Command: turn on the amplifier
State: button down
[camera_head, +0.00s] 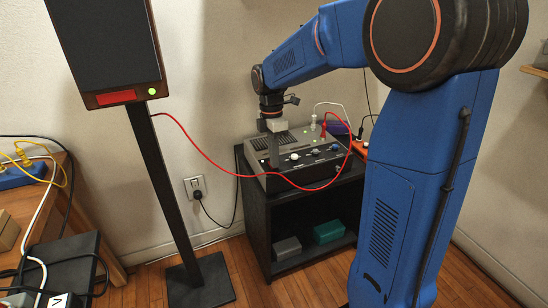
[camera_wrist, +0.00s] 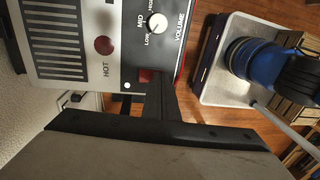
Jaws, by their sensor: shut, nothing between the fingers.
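The amplifier (camera_head: 256,155) is a grey box with a dark front panel on top of a black cabinet. The panel carries several knobs, and a red and a white plug stand at its back right. In the wrist view the amplifier (camera_wrist: 50,15) shows vent slots, a dark red dome by the word HOT and a white VOLUME knob (camera_wrist: 157,23). My gripper (camera_head: 274,157) points down at the panel's left part, shut and empty; its dark fingers also show in the wrist view (camera_wrist: 161,100). I cannot tell if they touch the panel.
A speaker (camera_head: 105,45) with a green light stands on a black post at left. A red cable (camera_head: 225,168) runs from it to the amplifier. A wall socket (camera_head: 194,186) holds a black plug. Grey and green boxes (camera_head: 328,231) sit in the cabinet. A cluttered desk is far left.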

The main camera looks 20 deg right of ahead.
jog(key=shift+w, duration=0.1)
jog(key=shift+w+r, duration=0.1)
jog(key=shift+w, duration=0.5)
jog(key=shift+a+r, duration=0.1)
jog(key=shift+r, duration=0.1)
notch_tip(320, 180, up, 14)
jog(key=s, duration=0.1)
jog(key=shift+s+f, duration=0.2)
jog(key=shift+s, duration=0.1)
dwell(0.6)
